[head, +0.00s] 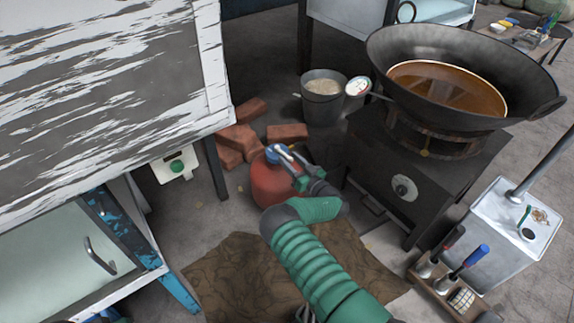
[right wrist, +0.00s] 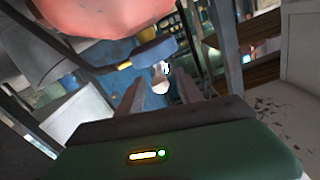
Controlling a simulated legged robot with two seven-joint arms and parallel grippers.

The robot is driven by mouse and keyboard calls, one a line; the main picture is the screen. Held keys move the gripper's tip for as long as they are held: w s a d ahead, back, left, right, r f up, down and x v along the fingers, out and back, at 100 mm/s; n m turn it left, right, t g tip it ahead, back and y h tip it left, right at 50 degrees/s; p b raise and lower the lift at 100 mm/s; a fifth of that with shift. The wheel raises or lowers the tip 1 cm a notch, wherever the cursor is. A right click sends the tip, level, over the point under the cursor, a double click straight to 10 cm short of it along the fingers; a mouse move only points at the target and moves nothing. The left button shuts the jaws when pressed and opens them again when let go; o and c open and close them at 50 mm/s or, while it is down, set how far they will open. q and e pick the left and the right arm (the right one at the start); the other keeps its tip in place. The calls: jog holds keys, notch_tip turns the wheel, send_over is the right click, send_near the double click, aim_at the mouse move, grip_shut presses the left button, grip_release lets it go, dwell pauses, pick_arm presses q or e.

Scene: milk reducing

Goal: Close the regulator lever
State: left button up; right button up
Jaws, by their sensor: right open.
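A red gas cylinder (head: 272,187) stands on the floor in the middle of the head view, with a blue regulator (head: 272,154) on top. In the right wrist view the cylinder (right wrist: 115,14) fills the top and the blue regulator (right wrist: 150,52) hangs below it. A small pale part (right wrist: 160,80), possibly the regulator lever, shows between the fingers. My right gripper (head: 289,160) is open, right beside the regulator; its fingers (right wrist: 163,92) lie on either side of the pale part. Contact cannot be told. My left gripper is not in view.
Bricks (head: 240,140) lie behind the cylinder, near a grey bucket (head: 323,95). A black stove (head: 400,180) with a large wok (head: 450,75) stands to the right. A worn white cabinet (head: 110,70) stands left. A brown cloth (head: 235,275) covers the floor in front.

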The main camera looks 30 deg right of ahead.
jog(key=shift+w+b, duration=0.3)
jog(key=shift+w, duration=0.75)
grip_shut()
dwell(0.6)
